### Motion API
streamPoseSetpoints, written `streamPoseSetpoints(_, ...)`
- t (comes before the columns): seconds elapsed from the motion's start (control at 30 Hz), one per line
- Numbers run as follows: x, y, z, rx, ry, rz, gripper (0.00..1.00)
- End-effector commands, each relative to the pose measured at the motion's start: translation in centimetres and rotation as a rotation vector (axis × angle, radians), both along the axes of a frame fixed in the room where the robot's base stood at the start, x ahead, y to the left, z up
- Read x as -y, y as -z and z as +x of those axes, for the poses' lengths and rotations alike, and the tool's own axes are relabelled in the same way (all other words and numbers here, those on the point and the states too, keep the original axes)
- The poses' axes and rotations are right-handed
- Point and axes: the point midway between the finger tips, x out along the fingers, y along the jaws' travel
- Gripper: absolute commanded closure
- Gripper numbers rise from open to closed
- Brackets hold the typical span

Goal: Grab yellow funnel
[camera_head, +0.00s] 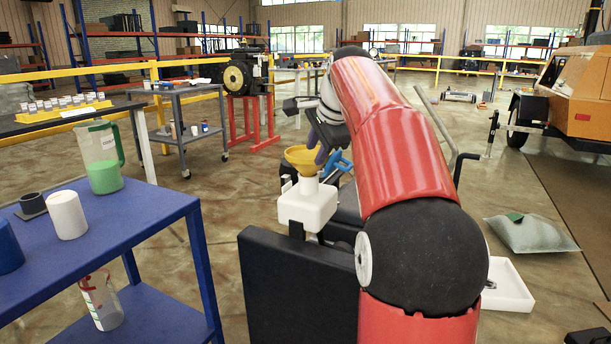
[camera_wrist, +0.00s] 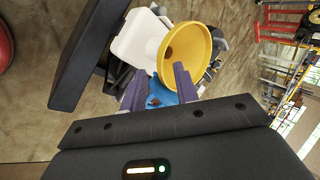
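The yellow funnel (camera_head: 301,160) stands upright, mouth up, in the top of a white container (camera_head: 307,204). In the wrist view the funnel's wide mouth (camera_wrist: 197,42) faces the camera, with the white container (camera_wrist: 137,38) to its left. My gripper (camera_wrist: 156,82) is open, its two purple fingers apart. The right finger overlaps the lower part of the funnel's mouth; the left finger lies outside the rim. In the head view my gripper (camera_head: 322,146) is at the funnel's right side. I cannot tell whether a finger touches it.
A blue object (camera_head: 339,163) sits just right of the funnel. A black panel (camera_head: 295,290) stands in front of the container. A blue table (camera_head: 140,222) at left holds a green-filled jug (camera_head: 103,168) and a white cup (camera_head: 67,215). A grey-green bag (camera_head: 532,234) lies on the floor at right.

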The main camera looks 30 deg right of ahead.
Motion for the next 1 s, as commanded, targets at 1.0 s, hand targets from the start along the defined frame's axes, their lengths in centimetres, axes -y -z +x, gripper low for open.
streamPoseSetpoints(1.0,1.6,6.1,5.0,0.011,0.042,0.032,0.74)
